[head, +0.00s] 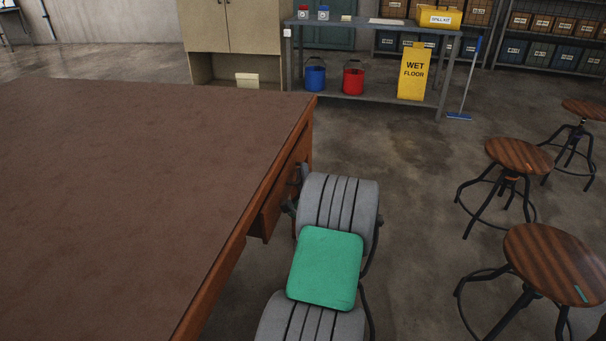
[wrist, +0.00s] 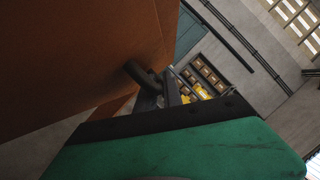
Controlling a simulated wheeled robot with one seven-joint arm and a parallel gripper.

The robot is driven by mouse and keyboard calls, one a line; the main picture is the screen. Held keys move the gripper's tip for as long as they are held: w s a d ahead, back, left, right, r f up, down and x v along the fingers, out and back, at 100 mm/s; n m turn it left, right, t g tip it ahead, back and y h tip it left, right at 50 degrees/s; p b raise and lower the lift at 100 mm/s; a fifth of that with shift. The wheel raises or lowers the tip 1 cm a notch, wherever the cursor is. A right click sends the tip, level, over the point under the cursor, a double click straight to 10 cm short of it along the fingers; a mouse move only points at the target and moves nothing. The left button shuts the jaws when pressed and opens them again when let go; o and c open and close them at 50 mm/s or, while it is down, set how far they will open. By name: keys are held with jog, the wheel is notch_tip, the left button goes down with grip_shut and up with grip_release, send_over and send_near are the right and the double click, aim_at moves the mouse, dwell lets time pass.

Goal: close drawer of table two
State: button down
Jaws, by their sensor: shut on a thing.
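The table (head: 130,190) with a brown top fills the left of the head view. Its wooden drawer (head: 271,212) is under the right edge; its front looks close to that edge, and I cannot tell whether any gap is left. In the wrist view the brown drawer front (wrist: 80,60) fills the upper left, with a dark bar handle (wrist: 139,74) standing out from it. My gripper (wrist: 165,92) is shut on this handle. In the head view my gripper (head: 296,182) is small and partly hidden by my grey and green arm.
Several round wooden stools (head: 517,155) stand at the right. A metal shelf (head: 385,98) at the back holds a blue bucket (head: 315,77), a red bucket (head: 353,80) and a yellow wet-floor sign (head: 413,72). Floor between my arm and the stools is clear.

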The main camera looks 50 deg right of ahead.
aim_at(291, 174)
jog(key=w+p, duration=0.1)
jog(key=w+a+p, duration=0.1)
jog(key=w+p, duration=0.1)
jog(key=p, duration=0.1)
jog(key=shift+w+a+r, duration=0.25)
jog(key=shift+a, duration=0.05)
jog(key=shift+w+a+f, duration=0.15)
jog(key=shift+w+f, duration=0.1)
jog(key=shift+w, duration=0.05)
jog(key=c, duration=1.8)
grip_release()
jog(key=shift+w+a, duration=0.1)
jog(key=shift+w, duration=0.05)
jog(key=shift+o, duration=0.2)
jog(key=shift+s+a+f+b, duration=0.15)
jog(key=shift+s+f+b, duration=0.1)
jog(key=shift+b, duration=0.05)
jog(key=b+v, duration=0.3)
jog(key=v, duration=0.3)
jog(key=shift+s+r, duration=0.1)
jog(key=shift+s, duration=0.05)
jog(key=shift+s+a, duration=0.3)
jog(key=shift+a, duration=0.1)
